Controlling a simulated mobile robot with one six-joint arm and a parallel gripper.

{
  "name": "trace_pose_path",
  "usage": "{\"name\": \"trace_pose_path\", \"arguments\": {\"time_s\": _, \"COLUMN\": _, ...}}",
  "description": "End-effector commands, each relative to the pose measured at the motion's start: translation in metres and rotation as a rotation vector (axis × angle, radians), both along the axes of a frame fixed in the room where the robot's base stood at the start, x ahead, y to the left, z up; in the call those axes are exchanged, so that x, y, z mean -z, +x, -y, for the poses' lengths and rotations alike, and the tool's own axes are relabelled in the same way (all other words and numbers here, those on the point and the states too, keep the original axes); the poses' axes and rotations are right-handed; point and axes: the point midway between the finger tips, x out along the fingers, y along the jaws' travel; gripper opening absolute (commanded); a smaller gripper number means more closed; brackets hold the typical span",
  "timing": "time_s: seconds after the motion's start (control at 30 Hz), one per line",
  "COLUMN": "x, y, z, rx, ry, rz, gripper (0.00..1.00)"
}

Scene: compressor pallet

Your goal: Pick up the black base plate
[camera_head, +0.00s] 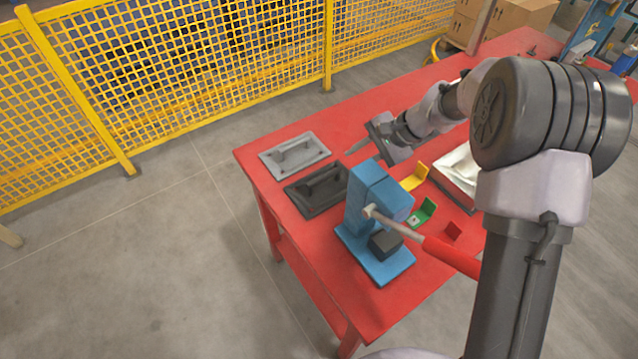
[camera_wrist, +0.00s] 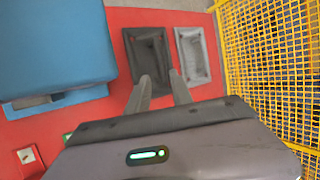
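The black base plate (camera_head: 316,190) lies flat on the red table near its left edge. In the wrist view the black base plate (camera_wrist: 150,62) shows ahead of the fingertips. My gripper (camera_head: 353,148) hangs above the table, up and to the right of the plate in the head view, and is not touching it. In the wrist view my gripper (camera_wrist: 160,82) has its two fingers apart with nothing between them.
A similar grey plate (camera_head: 295,155) lies beside the black one. A blue press (camera_head: 376,205) with a red-gripped lever stands close to the black plate. Yellow (camera_head: 415,177) and green (camera_head: 423,212) brackets lie right of it. A yellow mesh fence (camera_head: 190,75) stands behind.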

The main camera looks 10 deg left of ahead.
Motion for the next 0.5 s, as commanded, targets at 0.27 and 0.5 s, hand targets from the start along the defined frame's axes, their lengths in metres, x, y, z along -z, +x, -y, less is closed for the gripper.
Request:
{"name": "trace_pose_path", "arguments": {"time_s": 0.27, "x": 0.067, "y": 0.004, "z": -0.046, "rx": -0.003, "ry": -0.001, "rz": -0.002, "gripper": 0.27}}
{"name": "trace_pose_path", "arguments": {"time_s": 0.5, "x": 0.085, "y": 0.006, "z": -0.061, "rx": -0.002, "ry": -0.001, "rz": -0.001, "gripper": 0.27}}
